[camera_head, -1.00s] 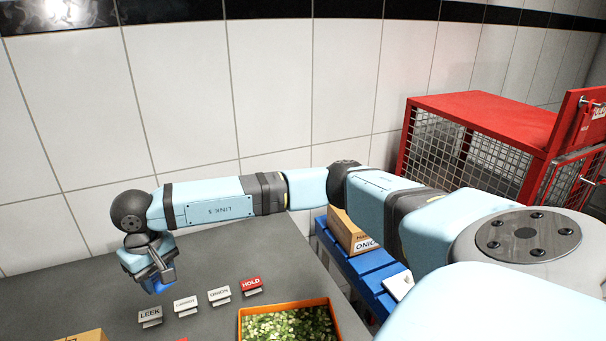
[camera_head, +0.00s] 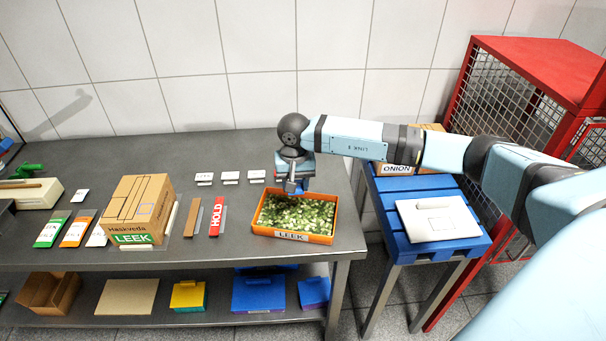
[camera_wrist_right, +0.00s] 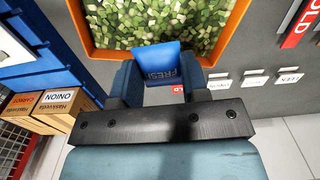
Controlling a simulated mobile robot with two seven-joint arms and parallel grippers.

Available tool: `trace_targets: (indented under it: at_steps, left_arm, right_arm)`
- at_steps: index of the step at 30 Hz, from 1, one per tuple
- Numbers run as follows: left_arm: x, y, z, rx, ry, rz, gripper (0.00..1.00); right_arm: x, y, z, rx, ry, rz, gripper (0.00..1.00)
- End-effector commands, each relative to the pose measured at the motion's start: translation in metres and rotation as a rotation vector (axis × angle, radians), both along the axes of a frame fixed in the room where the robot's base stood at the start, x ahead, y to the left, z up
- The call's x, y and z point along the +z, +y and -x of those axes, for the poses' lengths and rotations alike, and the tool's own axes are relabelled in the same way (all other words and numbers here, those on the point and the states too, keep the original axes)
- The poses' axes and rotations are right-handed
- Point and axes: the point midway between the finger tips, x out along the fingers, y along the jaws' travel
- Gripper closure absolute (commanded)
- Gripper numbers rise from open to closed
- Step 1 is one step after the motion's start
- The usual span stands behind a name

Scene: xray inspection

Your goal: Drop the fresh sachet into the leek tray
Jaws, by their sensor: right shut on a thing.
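The leek tray (camera_head: 292,238) is an orange bin of chopped green leek with a LEEK label, at the right end of the steel table. My right gripper (camera_head: 291,188) is above the tray near its back edge. In the right wrist view my right gripper (camera_wrist_right: 155,88) is shut on the fresh sachet (camera_wrist_right: 160,63), a blue packet marked FRESH. The sachet overlaps the tray's rim and leek in that view; its height above them is hard to tell. I cannot make out the sachet in the head view. My left gripper is not in view.
A LEEK cardboard box (camera_head: 138,207) stands left of the tray, with a red HOLD sign (camera_head: 217,217) between. Small white signs (camera_head: 230,177) stand behind. A blue stand (camera_head: 440,255) with a white panel is at the right, near a red mesh cage (camera_head: 520,110).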

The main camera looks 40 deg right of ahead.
Motion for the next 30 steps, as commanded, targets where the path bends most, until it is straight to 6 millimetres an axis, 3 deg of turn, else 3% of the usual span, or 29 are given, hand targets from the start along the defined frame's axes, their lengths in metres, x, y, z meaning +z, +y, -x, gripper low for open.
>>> trace_targets:
  at_steps: [4, 21, 30]
  left_arm:
    - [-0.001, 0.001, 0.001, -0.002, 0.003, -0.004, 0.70]
    - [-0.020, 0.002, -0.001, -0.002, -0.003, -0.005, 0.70]
    - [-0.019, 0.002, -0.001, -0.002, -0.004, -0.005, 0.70]
  right_arm:
    - [-0.009, -0.012, 0.002, -0.048, 0.001, 0.005, 0.80]
    - [-0.063, -0.012, 0.001, -0.047, 0.001, 0.004, 0.80]
    - [-0.066, -0.012, 0.001, -0.046, 0.000, 0.005, 0.80]
